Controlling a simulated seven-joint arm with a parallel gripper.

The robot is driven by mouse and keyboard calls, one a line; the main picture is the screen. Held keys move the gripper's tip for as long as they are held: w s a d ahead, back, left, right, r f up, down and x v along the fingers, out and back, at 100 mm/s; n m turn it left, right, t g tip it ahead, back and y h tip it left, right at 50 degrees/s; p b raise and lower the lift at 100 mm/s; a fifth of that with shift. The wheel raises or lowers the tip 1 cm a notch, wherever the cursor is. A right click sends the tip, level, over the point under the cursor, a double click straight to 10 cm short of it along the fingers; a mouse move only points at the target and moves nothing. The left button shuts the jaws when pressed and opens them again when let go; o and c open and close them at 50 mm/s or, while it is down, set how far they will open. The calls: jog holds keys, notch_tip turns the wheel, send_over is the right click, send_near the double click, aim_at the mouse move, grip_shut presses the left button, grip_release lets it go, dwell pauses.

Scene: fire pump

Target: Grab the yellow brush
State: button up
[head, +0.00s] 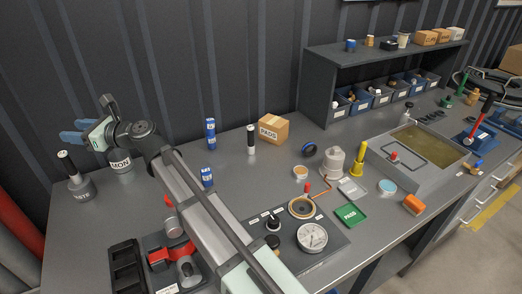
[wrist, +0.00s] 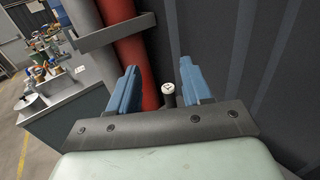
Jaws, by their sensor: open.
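An upright yellow item (head: 358,160), which looks like the brush, stands on the right half of the grey bench, beside a white container and left of the sink. It is too small to make out bristles. My gripper (head: 72,131) is far from it, at the bench's left end, with its blue fingers pointing left. In the wrist view my gripper (wrist: 159,88) is open with nothing held. A dark post with a white cap (wrist: 168,89) shows between and beyond the fingers. The yellow item is not visible in the wrist view.
My arm crosses the bench, near blue-and-white boxes (head: 210,133) and a PADS carton (head: 273,128).

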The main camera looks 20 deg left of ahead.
jog(key=w+d+r+n+t+h, duration=0.25)
jog(key=w+d+n, duration=0.65)
jog(key=w+d, duration=0.75)
jog(key=n+t+h, duration=0.4)
jog(key=n+h, duration=0.8)
jog(key=h, duration=0.1)
send_over(366, 143)
jog(key=s, duration=0.4)
jog(key=shift+n, duration=0.3)
jog(key=shift+s+d+f+x, duration=0.2)
jog(key=shift+d+x, duration=0.3)
jog(key=shift+x, duration=2.6)
jog(key=shift+s+d+f+x, duration=0.2)
jog(key=shift+d+x, duration=0.3)
jog(key=shift+x, duration=2.6)
jog(key=shift+s+d+f+x, duration=0.15)
jog(key=shift+d+x, duration=0.35)
jog(key=shift+x, duration=2.6)
jog(key=shift+c, duration=0.3)
